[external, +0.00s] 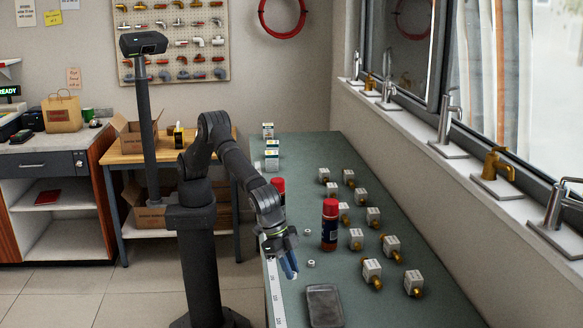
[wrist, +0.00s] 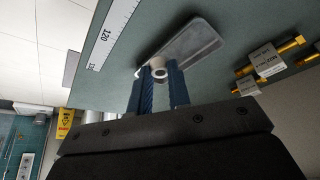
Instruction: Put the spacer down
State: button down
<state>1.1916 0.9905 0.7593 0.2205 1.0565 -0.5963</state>
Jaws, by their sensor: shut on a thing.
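My gripper (external: 289,266) is low over the left side of the green bench, near the ruler. In the wrist view its two blue fingers (wrist: 160,88) are shut on the spacer (wrist: 158,68), a small pale ring with a round hole. In the external view the fingers hide the spacer. A grey metal tray (wrist: 196,42) lies just beyond the spacer in the wrist view; it also shows in the external view (external: 324,306), right of and nearer than my gripper. I cannot tell whether the spacer touches anything below it.
A white ruler (external: 276,290) runs along the bench's left edge. Two nuts (external: 311,263) lie right of my gripper. A red-capped bottle (external: 329,225) stands behind them, with another (external: 278,190) behind my arm. Several labelled brass valves (external: 372,270) cover the bench's right half.

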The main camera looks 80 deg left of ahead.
send_over(320, 300)
jog(key=s, duration=0.1)
jog(key=f, duration=0.2)
jog(key=a+f, duration=0.1)
jog(key=f, duration=0.1)
jog(key=shift+s+f, duration=0.15)
jog(key=shift+f, duration=2.05)
jog(key=shift+f, duration=0.2)
jog(key=c, duration=1.6)
grip_release()
jog(key=v, duration=1.2)
jog(key=shift+r, duration=0.2)
jog(key=shift+d+f, duration=0.1)
